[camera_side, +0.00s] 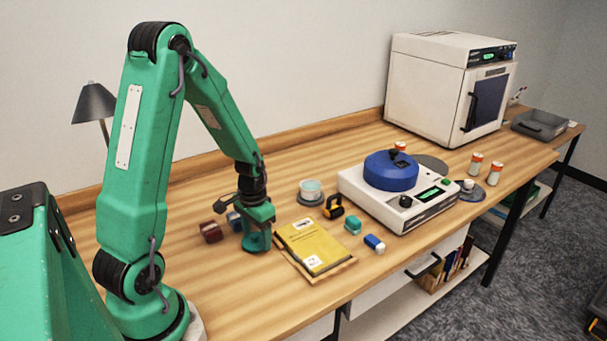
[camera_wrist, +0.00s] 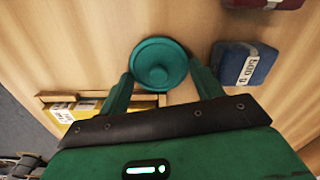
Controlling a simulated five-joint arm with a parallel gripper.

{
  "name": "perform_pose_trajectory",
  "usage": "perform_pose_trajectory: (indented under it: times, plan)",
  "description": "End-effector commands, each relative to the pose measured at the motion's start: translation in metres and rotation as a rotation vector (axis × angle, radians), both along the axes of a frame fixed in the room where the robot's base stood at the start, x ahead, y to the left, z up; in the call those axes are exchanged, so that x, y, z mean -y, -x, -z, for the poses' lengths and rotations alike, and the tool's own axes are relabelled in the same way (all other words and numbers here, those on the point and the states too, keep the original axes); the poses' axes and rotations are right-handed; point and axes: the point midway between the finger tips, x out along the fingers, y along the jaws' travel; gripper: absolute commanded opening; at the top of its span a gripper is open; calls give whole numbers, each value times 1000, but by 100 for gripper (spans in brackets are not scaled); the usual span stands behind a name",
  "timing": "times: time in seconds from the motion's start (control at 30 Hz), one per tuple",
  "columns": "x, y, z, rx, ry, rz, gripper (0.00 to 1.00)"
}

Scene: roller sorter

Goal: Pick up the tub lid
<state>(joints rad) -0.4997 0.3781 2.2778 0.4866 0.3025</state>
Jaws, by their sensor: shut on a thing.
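I cannot tell whether the lid touches the table. A pale tub (camera_side: 311,186) stands farther back to the right.
A yellow folder on a board (camera_side: 315,247) lies close right of my gripper. A dark red block (camera_side: 210,231) and a blue block marked 500 g (camera_wrist: 247,64) are close by. A white machine with a blue top (camera_side: 391,170) and a white oven (camera_side: 430,85) stand farther right.

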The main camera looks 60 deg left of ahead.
Motion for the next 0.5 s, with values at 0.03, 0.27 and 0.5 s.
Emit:
perform_pose_trajectory:
  times: [0.03,0.27,0.5]
  plan:
    - [0,-1,-3,2,-1,0,44]
    - [0,-1,-21,5,-3,0,44]
    - [14,0,-46,3,-2,5,44]
